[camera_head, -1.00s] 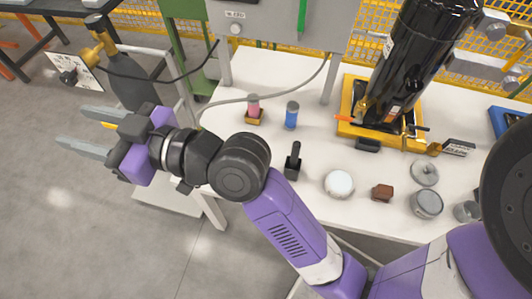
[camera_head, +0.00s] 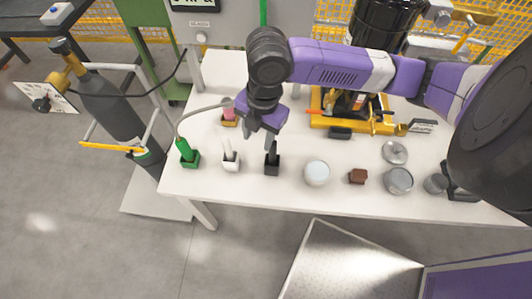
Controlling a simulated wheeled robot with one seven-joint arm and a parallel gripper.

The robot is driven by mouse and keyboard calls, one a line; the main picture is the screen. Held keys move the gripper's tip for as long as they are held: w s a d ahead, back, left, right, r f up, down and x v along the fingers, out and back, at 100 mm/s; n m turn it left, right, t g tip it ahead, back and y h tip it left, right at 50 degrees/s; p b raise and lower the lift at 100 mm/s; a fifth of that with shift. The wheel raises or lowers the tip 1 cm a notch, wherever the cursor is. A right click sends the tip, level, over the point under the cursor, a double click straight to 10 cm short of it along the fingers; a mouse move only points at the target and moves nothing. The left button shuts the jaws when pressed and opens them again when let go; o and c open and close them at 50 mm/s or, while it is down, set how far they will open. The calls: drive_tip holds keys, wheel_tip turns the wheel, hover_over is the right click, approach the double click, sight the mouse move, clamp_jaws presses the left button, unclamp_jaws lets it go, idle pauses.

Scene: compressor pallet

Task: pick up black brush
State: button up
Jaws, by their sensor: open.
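The black brush (camera_head: 272,158) stands upright in a small black block-shaped base near the front edge of the white table. My gripper (camera_head: 258,140) points down just above and behind it, with its jaws apart and nothing seen between them. One grey finger overlaps the top of the brush handle in the picture. I cannot tell whether it touches the handle or is only in front of or behind it.
A yellow-based black compressor unit (camera_head: 352,124) stands behind.

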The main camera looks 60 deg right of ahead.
sight(273, 150)
drive_tip(key=s, duration=0.1)
drive_tip(key=s+d, duration=0.1)
drive_tip(key=d+g, duration=0.1)
drive_tip(key=shift+s+d+f+h, duration=0.2)
drive_tip(key=shift+s+f+h, duration=0.1)
drive_tip(key=shift+s, duration=0.1)
drive_tip(key=shift+s+d+f, duration=0.1)
drive_tip(key=shift+f, duration=0.75)
drive_tip(key=shift+f+p, duration=0.65)
drive_tip(key=shift+f, duration=2.35)
clamp_jaws()
